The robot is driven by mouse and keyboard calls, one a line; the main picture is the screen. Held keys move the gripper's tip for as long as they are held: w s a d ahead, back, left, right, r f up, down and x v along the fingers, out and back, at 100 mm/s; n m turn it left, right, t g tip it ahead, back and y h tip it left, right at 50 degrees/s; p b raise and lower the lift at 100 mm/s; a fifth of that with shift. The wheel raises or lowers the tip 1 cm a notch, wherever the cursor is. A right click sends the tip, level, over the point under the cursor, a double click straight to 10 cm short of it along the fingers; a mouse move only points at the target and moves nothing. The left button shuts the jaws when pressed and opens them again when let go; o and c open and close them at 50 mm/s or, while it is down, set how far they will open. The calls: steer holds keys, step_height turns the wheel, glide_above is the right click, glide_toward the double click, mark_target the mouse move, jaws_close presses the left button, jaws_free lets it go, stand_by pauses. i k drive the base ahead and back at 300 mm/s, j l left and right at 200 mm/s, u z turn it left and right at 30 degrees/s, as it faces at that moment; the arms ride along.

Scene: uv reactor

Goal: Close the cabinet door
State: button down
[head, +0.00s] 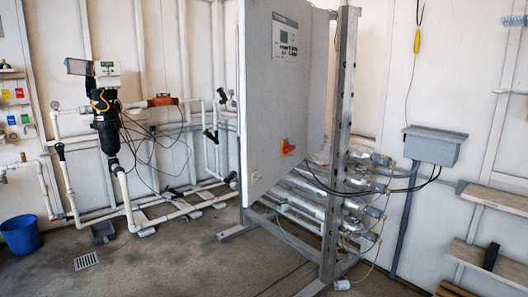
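The grey cabinet (319,85) stands on a metal frame right of centre in the head view. Its large flat door (268,110) faces the front left and carries a small display panel (285,37) near the top and a red and yellow rotary switch (287,147) lower down. The inside of the cabinet is not visible. I cannot tell from this angle how far the door stands from the cabinet body. My gripper is not in view.
A metal post (340,130) rises right of the cabinet, with steel tubes and cables (360,190) below. White pipes and a black filter unit (106,115) line the left wall. A blue bucket (20,235) stands far left. The floor (170,265) at front left is clear.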

mark_target(275, 85)
steer(key=i+l, duration=0.25)
steer(key=i+l+u, duration=0.1)
steer(key=l, duration=0.3)
steer(key=i+l+u, duration=0.1)
steer(key=i+l, duration=0.45)
steer(key=l, duration=0.15)
steer(key=i+l+u, duration=0.1)
steer(key=i+l, duration=0.35)
steer(key=l, duration=0.3)
steer(key=i+l+u, duration=0.15)
steer(key=l, duration=0.2)
